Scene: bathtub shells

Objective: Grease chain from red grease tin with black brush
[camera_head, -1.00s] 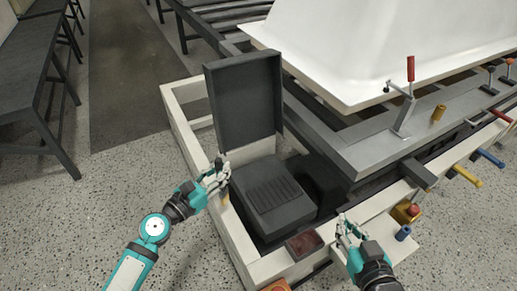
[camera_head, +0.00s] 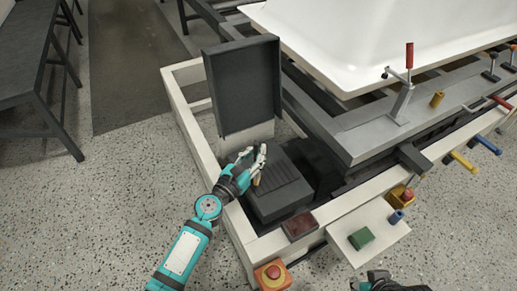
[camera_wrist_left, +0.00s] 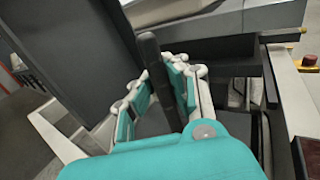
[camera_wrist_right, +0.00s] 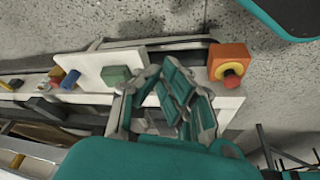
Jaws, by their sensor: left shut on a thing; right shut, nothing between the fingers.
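My left gripper (camera_head: 255,160) is shut on a dark, slim brush handle (camera_wrist_left: 152,55), which stands up between its fingers in the left wrist view. A tan tip (camera_head: 257,181) shows below the fingers in the head view, above the left edge of the black housing (camera_head: 290,207). The housing's ribbed top strip (camera_head: 275,180) may be the chain; I cannot tell. A dark red, flat tin (camera_head: 300,225) sits on the white frame in front of the housing. My right gripper (camera_wrist_right: 180,85) is shut and empty; only part of it shows at the head view's bottom edge.
A raised black lid (camera_head: 243,88) stands behind the housing. A white shelf (camera_head: 345,240) holds a green block (camera_head: 361,238). An orange box with a red button (camera_head: 271,275) is at the frame's front corner. A white bathtub shell (camera_head: 380,40) lies behind. Floor at left is open.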

